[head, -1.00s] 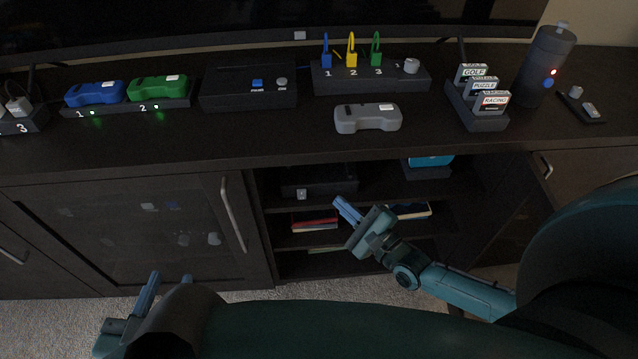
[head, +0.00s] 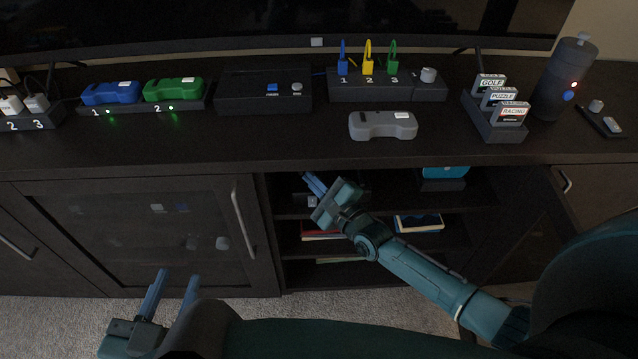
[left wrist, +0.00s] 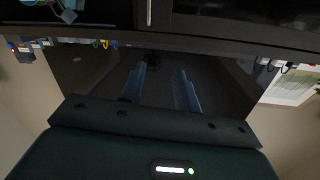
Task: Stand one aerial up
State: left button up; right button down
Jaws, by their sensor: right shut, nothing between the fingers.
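I cannot clearly make out an upright aerial. A thin dark rod lies on a small dark pad (head: 600,121) at the far right of the cabinet top, with a small grey knob (head: 596,105) and a small pale piece (head: 612,125); I cannot tell whether these are aerial parts. My left gripper (head: 173,278) is open and empty, low in front of the left cabinet door. Its two separated fingers also show in the left wrist view (left wrist: 160,88). My right gripper (head: 314,183) is shut and empty, in front of the open shelves below the cabinet top.
On the cabinet top stand a dark box (head: 263,92), a strip with coloured loops (head: 385,88), a grey controller (head: 382,125), a game cartridge rack (head: 490,118), a dark bottle (head: 563,80) and docked blue and green controllers (head: 110,93). The front strip is mostly clear.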

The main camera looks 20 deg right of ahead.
jog(key=shift+r+p, duration=0.3)
jog(key=shift+p, duration=0.1)
jog(key=shift+w+d+r+m+g+p, duration=0.15)
jog(key=shift+r+m+g+p, duration=0.3)
jog(key=shift+p, duration=0.65)
jog(key=shift+w+r+p, duration=0.1)
jog(key=shift+r+p, duration=0.2)
jog(key=shift+p, duration=0.05)
jog(key=shift+w+r, duration=0.2)
jog(key=shift+w, duration=0.05)
pick_arm(q)
jog(key=g, duration=0.1)
jog(key=n+g+y, duration=0.1)
jog(key=shift+s+a+f+g, duration=0.1)
jog(key=shift+s+a+g, duration=0.2)
jog(key=shift+s+a, duration=0.1)
pick_arm(e)
jog(key=shift+s+f, duration=0.1)
